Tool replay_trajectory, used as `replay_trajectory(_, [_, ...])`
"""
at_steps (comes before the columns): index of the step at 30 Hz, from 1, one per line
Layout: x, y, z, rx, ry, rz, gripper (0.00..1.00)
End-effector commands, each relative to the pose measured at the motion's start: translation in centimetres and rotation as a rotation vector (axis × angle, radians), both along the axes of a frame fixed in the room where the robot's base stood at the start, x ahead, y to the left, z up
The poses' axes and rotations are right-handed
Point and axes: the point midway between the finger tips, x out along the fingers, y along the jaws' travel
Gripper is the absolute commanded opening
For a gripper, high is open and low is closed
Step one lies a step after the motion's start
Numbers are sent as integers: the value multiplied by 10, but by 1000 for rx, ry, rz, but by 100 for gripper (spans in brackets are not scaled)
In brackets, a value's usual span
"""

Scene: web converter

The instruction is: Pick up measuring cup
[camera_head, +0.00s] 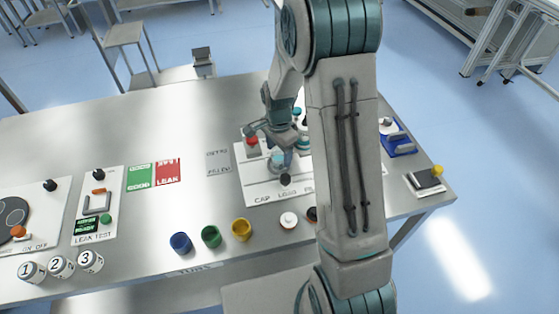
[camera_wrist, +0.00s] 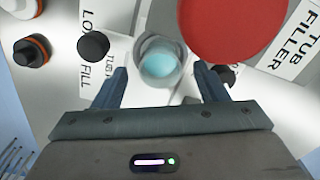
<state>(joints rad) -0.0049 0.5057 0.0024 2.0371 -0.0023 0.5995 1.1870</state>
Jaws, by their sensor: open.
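The measuring cup appears to be the small clear round cup with pale blue inside (camera_wrist: 160,60), seen from above in the wrist view. It stands at the cap load and tub filler station. My gripper (camera_wrist: 161,76) is open, with one dark blue finger on each side of the cup's near edge. No firm contact with the cup shows. In the head view my gripper (camera_head: 284,157) is over the station panel, and my arm hides part of the area; the cup is hard to make out there.
A large red round top (camera_wrist: 232,22) is close beside the cup, and a black knob (camera_wrist: 93,45) is to the left. Blue (camera_head: 181,243), green (camera_head: 211,237) and yellow (camera_head: 241,230) cups stand along the front.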

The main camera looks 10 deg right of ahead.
Motion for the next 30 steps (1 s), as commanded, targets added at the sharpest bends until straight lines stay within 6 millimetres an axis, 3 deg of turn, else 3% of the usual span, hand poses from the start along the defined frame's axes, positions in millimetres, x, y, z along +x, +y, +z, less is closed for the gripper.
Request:
replay_trajectory(6, [0, 0, -24, 1, 1, -2, 67])
replay_trajectory(14, [0, 0, -27, 0, -1, 0, 67])
replay_trajectory(15, [0, 0, -27, 0, -1, 0, 64])
replay_trajectory(20, [0, 0, -27, 0, -1, 0, 19])
replay_trajectory(30, [1, 0, -24, 0, -2, 0, 18])
